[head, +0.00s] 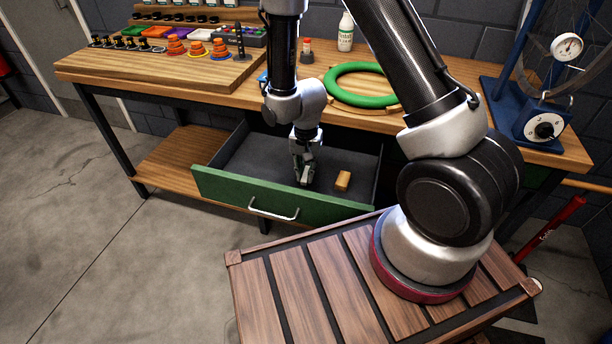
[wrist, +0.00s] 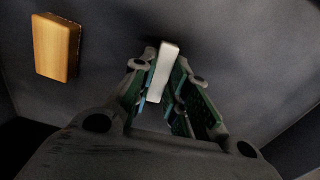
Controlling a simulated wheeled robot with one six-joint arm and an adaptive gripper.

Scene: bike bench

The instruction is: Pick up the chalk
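The chalk (wrist: 162,72) is a short white stick, seen in the wrist view between the two fingers of my gripper (wrist: 166,76). The fingers are drawn close together, with their green pads against its sides. In the head view my gripper (head: 304,180) points down inside the open drawer, low over its dark floor. The chalk cannot be made out in the head view, where the fingers hide it. From these views I cannot tell whether the chalk still touches the drawer floor.
A wooden block (head: 343,181) lies in the drawer right of my gripper; it also shows in the wrist view (wrist: 56,47). The green-fronted drawer (head: 225,189) is pulled out under the workbench (head: 108,66). A green ring (head: 332,88) and a white bottle (head: 346,32) are on the bench.

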